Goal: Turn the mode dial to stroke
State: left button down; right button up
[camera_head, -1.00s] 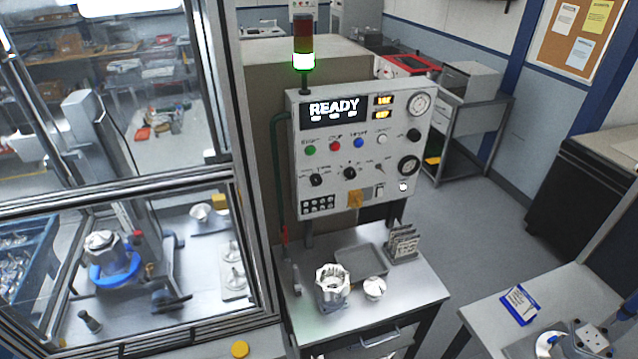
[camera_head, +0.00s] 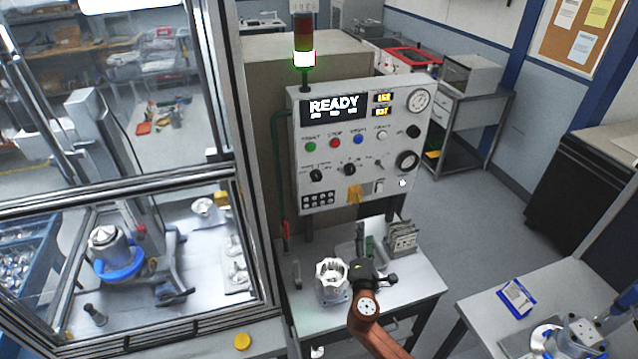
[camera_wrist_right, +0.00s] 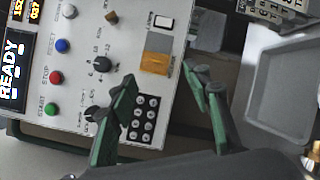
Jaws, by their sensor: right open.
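The control panel (camera_head: 335,205) carries two black rotary dials, a left one (camera_head: 316,176) and a middle one (camera_head: 349,170). Their lettering is too small to tell which is the mode dial. In the right wrist view the left dial (camera_wrist_right: 92,114) is partly behind a green finger, and the middle dial (camera_wrist_right: 102,65) shows clearly with marks around it. My right gripper (camera_head: 365,238) is below the panel, over the small table. In the wrist view the right gripper (camera_wrist_right: 165,108) has its fingers wide apart with nothing between them. My left gripper is not in view.
The panel display (camera_head: 334,108) reads READY. Push buttons, a keypad (camera_head: 318,200) and a yellow tag (camera_head: 355,193) surround the dials. On the table stand a machined housing (camera_head: 332,282), a grey tray (camera_wrist_right: 283,90) and a rack (camera_head: 402,238). A glazed enclosure stands at the left.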

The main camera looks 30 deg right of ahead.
aim_at(317, 179)
jog(key=w+a+r+n+t+y, duration=0.2)
jog(key=w+r+n, duration=0.2)
jog(key=w+n, duration=0.1)
jog(key=w+a+r+n+t+y+p, duration=0.1)
jog(key=w+a+r+n+t+y, duration=0.1)
jog(key=w+n, duration=0.4)
jog(key=w+a+r+n+t+y+p, duration=0.1)
jog(key=w+a+r+n+t+y, duration=0.1)
jog(key=w+r+n, duration=0.3)
jog(key=shift+w+a+r+n+t, duration=0.15)
jog(key=shift+w+n+t, duration=0.2)
jog(key=shift+w+t, duration=0.05)
jog(key=shift+w+a+r+n+t, duration=0.15)
jog(key=shift+w+n+t, duration=0.2)
jog(key=shift+w+t, duration=0.05)
jog(key=shift+w+d+r, duration=0.15)
jog(key=shift+w, duration=0.35)
jog(key=shift+c, duration=0.5)
jog(key=c, duration=1.1)
jog(key=shift+o, duration=0.2)
